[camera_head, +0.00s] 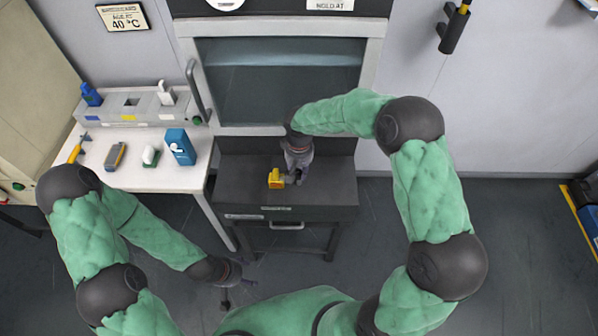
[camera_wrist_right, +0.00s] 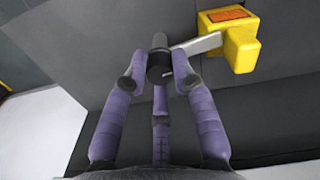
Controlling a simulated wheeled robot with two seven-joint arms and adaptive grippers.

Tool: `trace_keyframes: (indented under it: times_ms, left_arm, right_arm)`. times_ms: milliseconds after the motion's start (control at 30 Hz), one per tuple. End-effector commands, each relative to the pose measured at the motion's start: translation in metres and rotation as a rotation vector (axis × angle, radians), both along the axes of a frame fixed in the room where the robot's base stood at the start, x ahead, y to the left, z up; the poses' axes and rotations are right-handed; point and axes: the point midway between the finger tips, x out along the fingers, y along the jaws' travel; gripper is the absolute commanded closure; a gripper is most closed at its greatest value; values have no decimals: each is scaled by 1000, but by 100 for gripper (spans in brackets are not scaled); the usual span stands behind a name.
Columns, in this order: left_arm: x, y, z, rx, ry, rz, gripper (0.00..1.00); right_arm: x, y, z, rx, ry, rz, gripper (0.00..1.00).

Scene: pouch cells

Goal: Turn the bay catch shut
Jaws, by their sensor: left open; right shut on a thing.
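The bay catch shows as a yellow block (camera_head: 275,179) with an orange label on the dark bench top. In the right wrist view the yellow block (camera_wrist_right: 235,40) has a pale flat lever (camera_wrist_right: 198,47) reaching left from it to a dark round knob (camera_wrist_right: 159,64). My right gripper (camera_head: 295,180) is shut on this knob, with its purple fingers around it. The fingers partly hide the knob and the lever's end.
A glass-fronted chamber (camera_head: 285,85) with a handle at its left stands behind the dark bench (camera_head: 235,190). A white table (camera_head: 150,178) at left carries a grey rack (camera_head: 125,110), a blue box (camera_head: 180,147) and several small tools. Floor right of the bench is clear.

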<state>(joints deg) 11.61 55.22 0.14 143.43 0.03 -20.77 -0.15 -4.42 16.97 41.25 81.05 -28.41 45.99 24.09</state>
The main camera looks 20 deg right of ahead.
Motion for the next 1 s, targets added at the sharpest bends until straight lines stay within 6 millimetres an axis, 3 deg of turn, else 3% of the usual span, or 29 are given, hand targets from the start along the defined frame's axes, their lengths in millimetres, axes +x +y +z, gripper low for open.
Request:
trace_keyframes:
  times_ms: [300,867,900,967,1000]
  left_arm:
    - [0,0,-5,0,0,0,31]
    - [0,0,-6,0,0,0,31]
    - [0,0,-6,0,0,0,31]
    - [0,0,-6,0,0,0,31]
    - [0,0,-6,0,0,0,31]
  right_arm:
    - [-1,0,-1,0,3,-130,100]
    - [-1,0,-1,0,4,-159,100]
    - [-1,1,-1,0,4,-159,67]
    - [-1,0,-1,0,4,-159,50]
    - [-1,0,-1,0,3,-159,49]
